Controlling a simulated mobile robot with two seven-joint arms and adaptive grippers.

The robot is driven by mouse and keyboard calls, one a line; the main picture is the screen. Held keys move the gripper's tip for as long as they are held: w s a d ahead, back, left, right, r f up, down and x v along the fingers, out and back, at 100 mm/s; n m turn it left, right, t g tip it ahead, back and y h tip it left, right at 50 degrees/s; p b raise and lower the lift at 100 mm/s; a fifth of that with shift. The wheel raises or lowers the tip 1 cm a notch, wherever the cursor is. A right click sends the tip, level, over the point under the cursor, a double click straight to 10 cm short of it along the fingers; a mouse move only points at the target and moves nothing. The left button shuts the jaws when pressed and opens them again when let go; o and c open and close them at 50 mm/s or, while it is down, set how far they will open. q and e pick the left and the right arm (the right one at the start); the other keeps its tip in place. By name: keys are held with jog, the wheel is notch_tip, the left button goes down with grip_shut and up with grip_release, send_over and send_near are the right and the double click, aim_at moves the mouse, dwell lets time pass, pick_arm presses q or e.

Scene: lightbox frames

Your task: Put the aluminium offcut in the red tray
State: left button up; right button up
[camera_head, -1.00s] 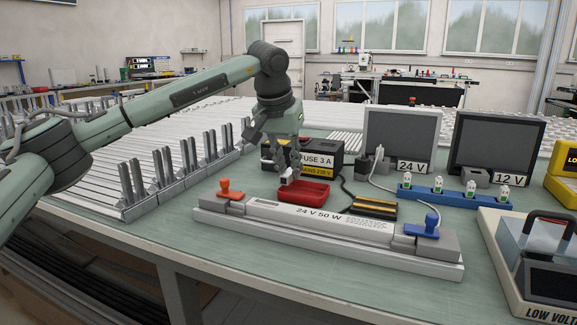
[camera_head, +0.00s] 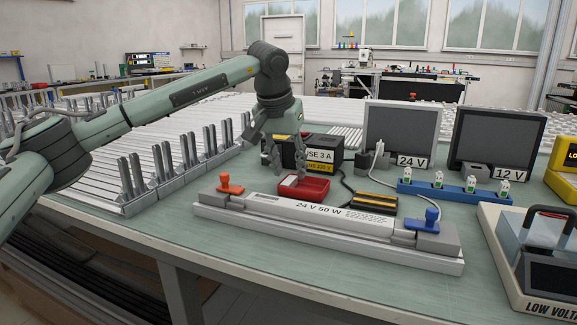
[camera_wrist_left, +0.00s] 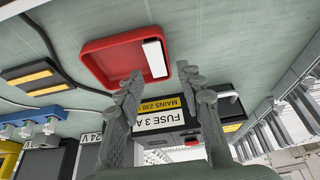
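The red tray (camera_head: 316,189) stands on the bench behind the long 24 V 50 W unit. The aluminium offcut (camera_head: 290,181), a short pale bar, lies in the tray at its left end in the head view. In the left wrist view, the offcut (camera_wrist_left: 155,58) lies along one side wall of the red tray (camera_wrist_left: 108,69). My left gripper (camera_head: 272,162) is just above and behind that end of the tray. In the left wrist view my left gripper (camera_wrist_left: 160,73) has its fingers apart with nothing between them. My right gripper is not in view.
A black fuse box (camera_head: 322,155) stands close behind the tray. The 24 V 50 W unit (camera_head: 320,223) with orange and blue clamps lies in front. A black and yellow block (camera_head: 375,203) is to the right. Upright metal posts (camera_head: 190,150) stand left.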

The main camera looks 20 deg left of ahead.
pick_arm(q)
jog(key=v, duration=1.3)
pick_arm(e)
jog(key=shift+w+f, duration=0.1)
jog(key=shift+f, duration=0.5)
pick_arm(q)
jog(key=shift+w, duration=0.15)
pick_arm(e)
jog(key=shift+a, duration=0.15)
